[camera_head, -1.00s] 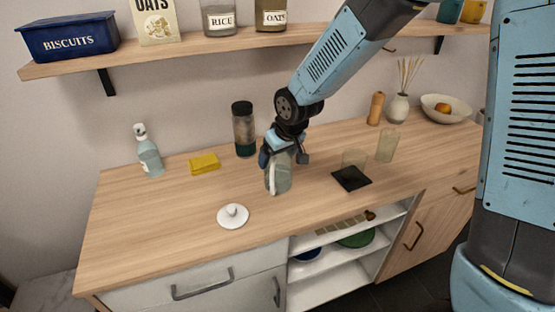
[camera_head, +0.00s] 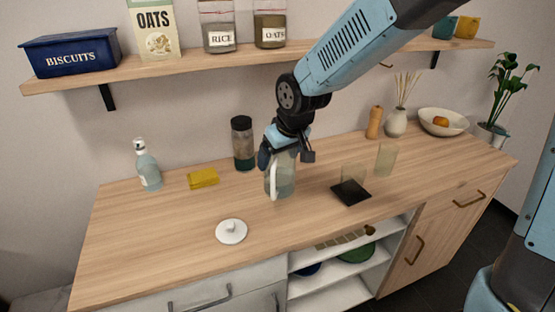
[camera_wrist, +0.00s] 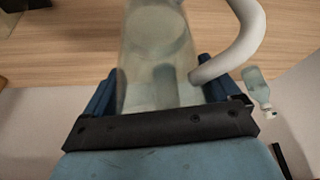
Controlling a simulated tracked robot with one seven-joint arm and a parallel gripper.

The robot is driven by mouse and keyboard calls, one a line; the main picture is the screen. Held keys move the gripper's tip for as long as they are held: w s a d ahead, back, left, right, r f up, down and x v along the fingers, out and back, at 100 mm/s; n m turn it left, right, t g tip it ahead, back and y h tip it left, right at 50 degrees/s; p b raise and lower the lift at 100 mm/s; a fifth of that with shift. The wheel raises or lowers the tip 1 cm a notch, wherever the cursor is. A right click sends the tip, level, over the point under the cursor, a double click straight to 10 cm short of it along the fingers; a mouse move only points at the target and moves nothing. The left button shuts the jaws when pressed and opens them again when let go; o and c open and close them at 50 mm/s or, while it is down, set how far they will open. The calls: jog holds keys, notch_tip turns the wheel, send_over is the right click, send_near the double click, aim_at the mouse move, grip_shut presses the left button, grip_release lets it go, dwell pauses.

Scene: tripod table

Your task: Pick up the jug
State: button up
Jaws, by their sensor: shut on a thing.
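The jug (camera_head: 284,182) is a pale, see-through vessel with a white handle, upright near the middle of the counter in the head view. My gripper (camera_head: 280,154) comes down on its upper part from above. In the wrist view the jug's clear body (camera_wrist: 155,60) lies between my two dark blue fingers (camera_wrist: 160,95), and its white curved handle (camera_wrist: 246,40) is to the right. My gripper is shut on the jug. I cannot tell whether the jug's base touches the counter.
A white lid (camera_head: 231,231) lies in front on the counter (camera_head: 150,250). A dark-lidded jar (camera_head: 243,145) and a yellow sponge (camera_head: 203,178) stand behind and left. A black coaster (camera_head: 351,192) and a glass (camera_head: 386,158) are to the right. The shelf (camera_head: 190,65) runs above.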

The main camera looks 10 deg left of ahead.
jog(key=s+d+r, duration=0.3)
jog(key=s+r, duration=0.2)
jog(key=s, duration=0.4)
jog(key=shift+s+d+r, duration=0.15)
jog(key=shift+s+r, duration=0.15)
jog(key=shift+s, duration=0.1)
dwell(0.4)
dwell(0.4)
